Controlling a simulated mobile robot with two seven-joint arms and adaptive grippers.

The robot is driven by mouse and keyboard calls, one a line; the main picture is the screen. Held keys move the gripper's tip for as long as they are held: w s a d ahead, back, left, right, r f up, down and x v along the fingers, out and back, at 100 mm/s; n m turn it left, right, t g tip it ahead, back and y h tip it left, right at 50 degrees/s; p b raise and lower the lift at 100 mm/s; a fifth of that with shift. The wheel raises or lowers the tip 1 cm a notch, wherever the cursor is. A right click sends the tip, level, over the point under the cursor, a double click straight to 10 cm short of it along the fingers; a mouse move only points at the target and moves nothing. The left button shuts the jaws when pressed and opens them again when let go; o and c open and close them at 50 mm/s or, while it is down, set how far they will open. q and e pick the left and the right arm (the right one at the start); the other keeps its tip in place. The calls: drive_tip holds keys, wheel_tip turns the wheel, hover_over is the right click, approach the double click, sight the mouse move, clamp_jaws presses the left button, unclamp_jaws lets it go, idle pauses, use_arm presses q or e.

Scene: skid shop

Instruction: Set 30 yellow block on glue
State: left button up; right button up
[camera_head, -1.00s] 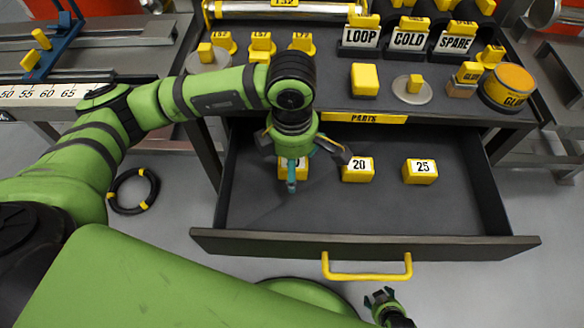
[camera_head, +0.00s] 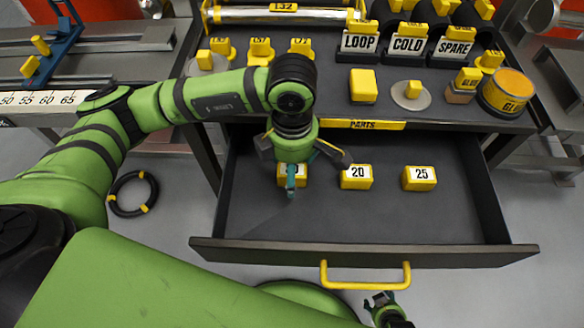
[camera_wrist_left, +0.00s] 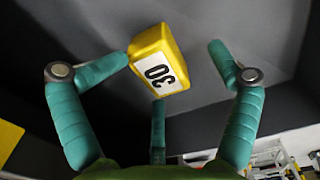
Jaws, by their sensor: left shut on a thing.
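The yellow block labelled 30 (camera_wrist_left: 157,62) sits among the teal fingers of my left gripper (camera_wrist_left: 160,85) in the left wrist view. In the head view this block (camera_head: 284,181) is partly hidden by my left gripper (camera_head: 293,180), low in the open drawer. The left gripper is shut on it. A round yellow container with a partly visible glue label (camera_head: 507,92) stands at the right of the bench top. My right gripper (camera_head: 382,301) appears open and empty below the drawer front.
Yellow blocks 20 (camera_head: 356,177) and 25 (camera_head: 419,179) lie in the drawer (camera_head: 400,225). A plain yellow block (camera_head: 363,85) and a round disc with a yellow knob (camera_head: 411,96) stand on the bench. LOOP, COLD and SPARE holders (camera_head: 408,48) stand behind.

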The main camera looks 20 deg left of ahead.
use_arm(q)
drive_tip(key=shift+r+p, duration=1.25)
drive_tip(key=shift+r, duration=1.5)
